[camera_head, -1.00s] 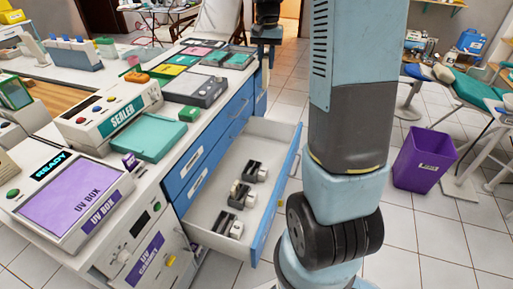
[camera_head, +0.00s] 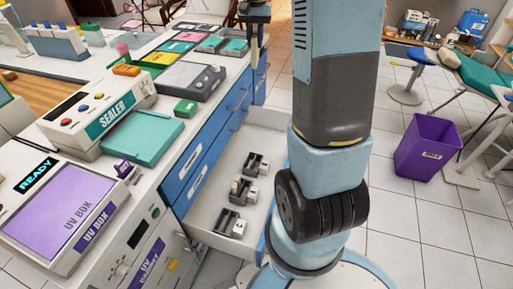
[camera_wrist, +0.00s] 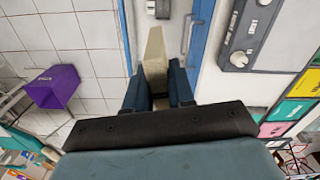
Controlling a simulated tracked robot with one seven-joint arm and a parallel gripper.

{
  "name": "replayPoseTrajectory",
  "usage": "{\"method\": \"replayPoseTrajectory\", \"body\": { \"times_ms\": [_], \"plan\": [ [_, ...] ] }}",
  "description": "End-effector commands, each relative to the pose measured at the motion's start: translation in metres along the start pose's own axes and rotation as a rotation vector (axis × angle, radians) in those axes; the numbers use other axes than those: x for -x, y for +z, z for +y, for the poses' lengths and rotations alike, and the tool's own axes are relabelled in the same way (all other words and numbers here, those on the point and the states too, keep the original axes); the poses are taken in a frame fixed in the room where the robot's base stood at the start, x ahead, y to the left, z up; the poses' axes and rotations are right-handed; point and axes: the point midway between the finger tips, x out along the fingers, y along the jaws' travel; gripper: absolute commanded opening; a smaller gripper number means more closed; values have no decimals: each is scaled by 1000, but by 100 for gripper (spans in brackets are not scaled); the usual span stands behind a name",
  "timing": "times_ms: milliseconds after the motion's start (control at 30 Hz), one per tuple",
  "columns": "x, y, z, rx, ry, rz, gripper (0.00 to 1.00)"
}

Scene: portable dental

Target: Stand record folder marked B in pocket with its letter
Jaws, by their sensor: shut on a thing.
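My gripper (camera_wrist: 160,88) shows in the wrist view with its two dark blue fingers closed on a narrow cream-coloured thing. This is likely the record folder (camera_wrist: 155,50), seen nearly edge-on, and it sticks out past the fingertips. No letter B shows on it. In the head view a dark part at the top edge, above the far end of the counter, looks like my gripper (camera_head: 257,14), with a pale strip below it.
An open white drawer (camera_head: 258,150) with several small black-and-white items juts from the blue counter. The counter holds a sealer (camera_head: 100,112), a UV box (camera_head: 70,205), a teal tray (camera_head: 145,135) and a grey device (camera_head: 192,80). A purple bin (camera_head: 428,147) stands on open tiled floor.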

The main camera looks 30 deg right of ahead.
Motion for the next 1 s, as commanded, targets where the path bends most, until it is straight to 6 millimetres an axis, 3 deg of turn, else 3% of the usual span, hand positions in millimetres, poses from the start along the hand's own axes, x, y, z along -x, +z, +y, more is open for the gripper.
{"method": "replayPoseTrajectory", "body": {
  "times_ms": [167,533,767,1000],
  "plan": [
    [-41,-16,-4,-15,3,-7,0],
    [-186,-51,-17,-67,3,-8,0],
    [-280,-55,-17,-102,1,-9,0],
    [-374,-46,-12,-139,2,-8,0]
  ]
}}
